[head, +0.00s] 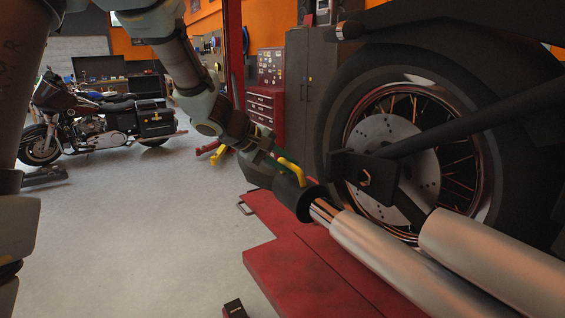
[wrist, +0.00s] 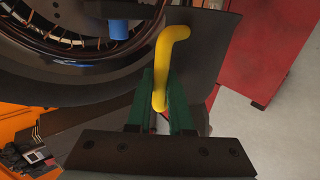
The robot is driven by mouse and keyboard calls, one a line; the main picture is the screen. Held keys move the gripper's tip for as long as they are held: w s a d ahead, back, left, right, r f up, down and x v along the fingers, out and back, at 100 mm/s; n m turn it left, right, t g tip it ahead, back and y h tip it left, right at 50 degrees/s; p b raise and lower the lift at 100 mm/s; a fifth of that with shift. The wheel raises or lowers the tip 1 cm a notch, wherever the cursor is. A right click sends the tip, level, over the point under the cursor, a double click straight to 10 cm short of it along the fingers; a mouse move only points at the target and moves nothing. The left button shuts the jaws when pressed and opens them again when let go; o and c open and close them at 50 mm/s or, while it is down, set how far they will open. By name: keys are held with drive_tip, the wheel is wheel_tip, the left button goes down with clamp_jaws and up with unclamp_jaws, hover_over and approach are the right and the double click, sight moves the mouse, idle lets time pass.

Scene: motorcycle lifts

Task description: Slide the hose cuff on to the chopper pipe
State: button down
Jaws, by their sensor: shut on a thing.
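The hose cuff (head: 296,200) is a short, wide black tube with a bent yellow handle (head: 290,170). In the head view it sits at the narrow shiny tip of the lower chopper pipe (head: 400,262), in line with it. The tip meets the cuff's near end; how far it reaches inside is hidden. My gripper (wrist: 160,98) has green fingers shut on the yellow handle, seen in the wrist view. The dark curved cuff wall (wrist: 212,45) shows behind the handle there. In the head view the fingers are mostly hidden behind the handle and cuff.
A second silver pipe (head: 490,250) lies beside the first, to the right. The rear wheel (head: 345,110) stands close behind the cuff. A red lift platform (head: 310,280) is below. A red tool cabinet (head: 262,105) and another motorcycle (head: 100,120) stand farther back.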

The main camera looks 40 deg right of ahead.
sight(297, 169)
drive_tip(key=shift+s+a, duration=0.15)
drive_tip(key=shift+s, duration=2.4)
drive_tip(key=shift+s+f+b, duration=0.1)
drive_tip(key=shift+s+b, duration=0.8)
drive_tip(key=shift+b, duration=0.15)
drive_tip(key=shift+s+b, duration=0.4)
drive_tip(key=shift+s, duration=0.35)
drive_tip(key=c, duration=0.7)
unclamp_jaws()
drive_tip(key=shift+a, duration=0.1)
drive_tip(key=shift+c, duration=0.2)
